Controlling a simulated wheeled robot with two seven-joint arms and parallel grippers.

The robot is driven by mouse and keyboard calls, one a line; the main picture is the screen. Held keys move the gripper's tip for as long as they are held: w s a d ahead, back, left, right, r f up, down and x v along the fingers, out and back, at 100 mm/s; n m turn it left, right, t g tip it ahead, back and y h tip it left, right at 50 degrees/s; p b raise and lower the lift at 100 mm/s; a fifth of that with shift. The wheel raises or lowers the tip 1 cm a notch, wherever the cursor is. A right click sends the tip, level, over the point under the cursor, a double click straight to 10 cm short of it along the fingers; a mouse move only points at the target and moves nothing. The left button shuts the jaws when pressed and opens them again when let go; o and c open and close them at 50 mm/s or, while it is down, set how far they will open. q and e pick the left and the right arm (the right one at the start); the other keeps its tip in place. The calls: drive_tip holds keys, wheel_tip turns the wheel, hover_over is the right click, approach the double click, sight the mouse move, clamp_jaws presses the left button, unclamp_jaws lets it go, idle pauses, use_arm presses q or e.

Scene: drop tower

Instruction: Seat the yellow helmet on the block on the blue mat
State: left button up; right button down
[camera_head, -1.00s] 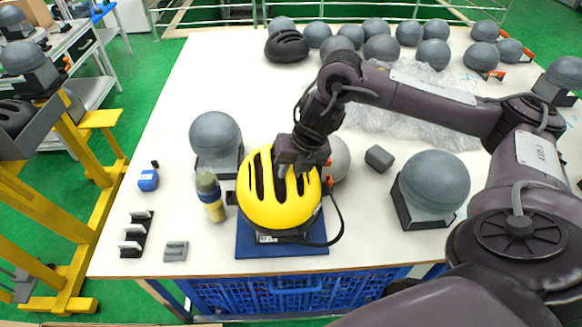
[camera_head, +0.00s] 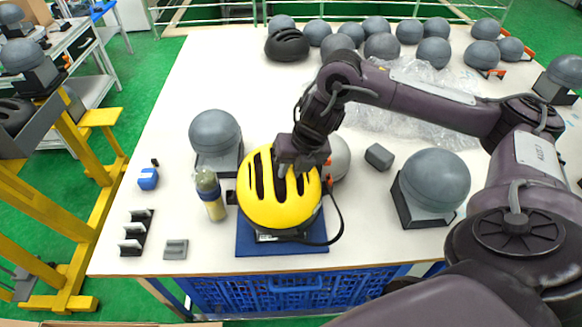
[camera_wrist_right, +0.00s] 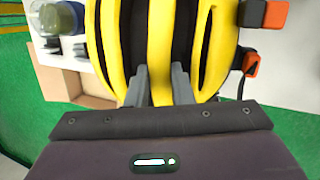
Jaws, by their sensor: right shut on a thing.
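The yellow helmet (camera_head: 279,205) with black vents sits over the blue mat (camera_head: 250,243) near the table's front edge. A dark strap hangs at its right side. A block's pale label and dark base show just under its front rim; the rest of the block is hidden, so I cannot tell how fully the helmet rests on it. My right gripper (camera_head: 288,170) is at the top of the helmet, shut on its shell. In the right wrist view the fingers (camera_wrist_right: 160,85) grip a yellow rib of the helmet. My left gripper is not in view.
A grey head form (camera_head: 216,135) stands behind left, another (camera_head: 434,180) to the right. A bottle (camera_head: 210,195) is close left of the helmet. A light grey ball (camera_head: 339,158) is close behind right. Several grey forms and a black helmet (camera_head: 287,46) line the back.

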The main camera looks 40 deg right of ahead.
drive_tip(key=shift+f, duration=0.3)
drive_tip(key=c, duration=1.2)
unclamp_jaws()
drive_tip(key=c, duration=0.3)
drive_tip(key=shift+c, duration=0.2)
drive_tip(key=shift+r, duration=0.2)
drive_tip(key=shift+r+p, duration=0.75)
drive_tip(key=shift+r, duration=0.15)
drive_tip(key=shift+r, duration=0.2)
